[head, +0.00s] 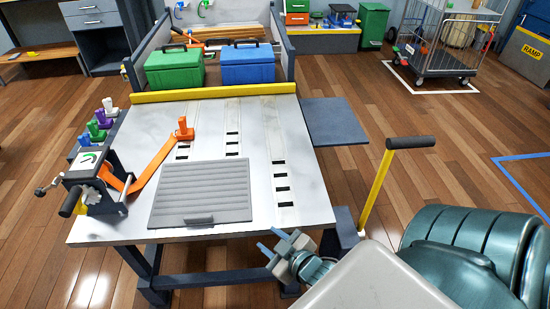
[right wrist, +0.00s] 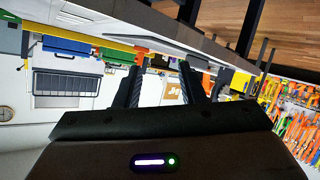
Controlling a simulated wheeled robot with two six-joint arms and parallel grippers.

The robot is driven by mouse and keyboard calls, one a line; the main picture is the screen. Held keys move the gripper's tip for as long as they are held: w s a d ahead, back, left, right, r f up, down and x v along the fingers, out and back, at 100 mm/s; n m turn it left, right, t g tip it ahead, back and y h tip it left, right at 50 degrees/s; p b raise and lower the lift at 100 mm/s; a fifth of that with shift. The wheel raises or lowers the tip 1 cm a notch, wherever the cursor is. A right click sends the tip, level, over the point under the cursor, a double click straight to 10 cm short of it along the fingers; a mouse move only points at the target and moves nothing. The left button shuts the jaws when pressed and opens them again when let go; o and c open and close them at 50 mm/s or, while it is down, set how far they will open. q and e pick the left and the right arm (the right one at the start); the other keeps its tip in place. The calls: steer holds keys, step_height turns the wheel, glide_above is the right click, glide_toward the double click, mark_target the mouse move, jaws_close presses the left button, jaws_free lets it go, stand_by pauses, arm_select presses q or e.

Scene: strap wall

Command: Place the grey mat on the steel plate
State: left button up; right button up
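The grey mat (head: 201,188), ribbed with a small tab at its front edge, lies flat on the front middle of the steel plate (head: 290,150). The plate is a pale tabletop with rows of dark slots. My right gripper (head: 271,242) is just off the plate's front edge, right of and nearer than the mat, and is not touching it. Its two blue-grey fingers are apart with nothing between them. The right wrist view also shows the spread fingers (right wrist: 161,82) empty. My left gripper is not in view.
A strap winch (head: 95,190) with an orange strap running to an orange peg (head: 183,130) stands left of the mat. A yellow bar (head: 213,92) crosses behind, with a green case (head: 174,68) and a blue case (head: 247,63) beyond. A yellow lever (head: 376,190) rises at right.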

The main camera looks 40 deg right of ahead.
steer(key=s+a+f+m+g+y, duration=0.2)
steer(key=s+a+f+m+g, duration=0.1)
steer(key=s, duration=0.3)
steer(key=shift+a+m+g, duration=0.3)
steer(key=shift+a+m, duration=0.3)
